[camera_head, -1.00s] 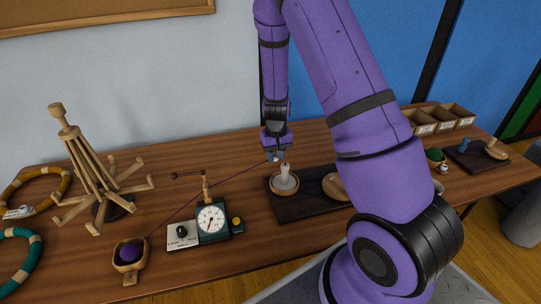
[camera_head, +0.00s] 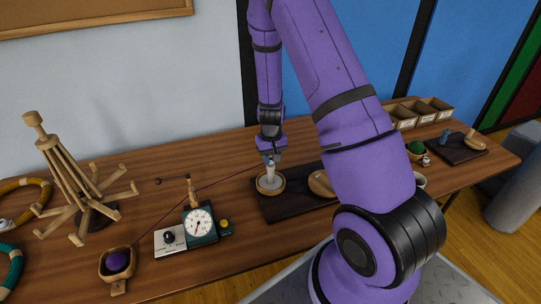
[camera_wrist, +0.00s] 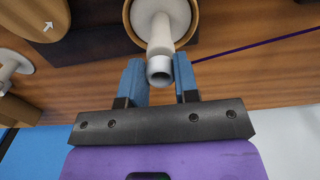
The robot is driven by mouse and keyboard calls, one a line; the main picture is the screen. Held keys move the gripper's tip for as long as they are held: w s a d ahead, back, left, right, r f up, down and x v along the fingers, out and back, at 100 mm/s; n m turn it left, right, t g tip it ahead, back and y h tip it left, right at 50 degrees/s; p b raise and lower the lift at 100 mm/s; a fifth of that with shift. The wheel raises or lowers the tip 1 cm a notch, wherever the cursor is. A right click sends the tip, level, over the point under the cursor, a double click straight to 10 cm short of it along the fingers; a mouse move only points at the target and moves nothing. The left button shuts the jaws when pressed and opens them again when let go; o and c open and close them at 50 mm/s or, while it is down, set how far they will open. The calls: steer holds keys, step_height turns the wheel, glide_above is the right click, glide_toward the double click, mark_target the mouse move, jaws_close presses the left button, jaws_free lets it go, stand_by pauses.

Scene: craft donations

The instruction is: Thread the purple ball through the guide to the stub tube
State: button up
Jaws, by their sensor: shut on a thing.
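The purple ball (camera_head: 118,261) sits in a wooden bowl (camera_head: 104,272) at the front left. Its thin dark yarn (camera_head: 230,180) runs past the small wooden guide post (camera_head: 191,190) by the dial; whether it is inside the guide is too small to tell. The pale stub tube (camera_head: 269,177) stands upright in a round wooden dish and shows in the wrist view (camera_wrist: 163,22). My gripper (camera_head: 270,161) is at the tube's top. In the wrist view its blue fingers (camera_wrist: 160,80) are shut on a small grey-rimmed piece (camera_wrist: 159,70) over the tip. The yarn reaches the right finger.
A dial box (camera_head: 199,224) with a switch panel (camera_head: 170,239) stands between ball and tube. A wooden peg stand (camera_head: 75,170) and yarn rings are at left. A dark tray (camera_head: 292,206) holds the dish; small boxes (camera_head: 425,112) stand at back right.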

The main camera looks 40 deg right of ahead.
mark_target(271, 163)
steer(key=shift+f, duration=0.25)
steer(key=o, duration=1)
steer(key=shift+c, duration=0.2)
step_height(271, 163, up, 11)
stand_by(0.5)
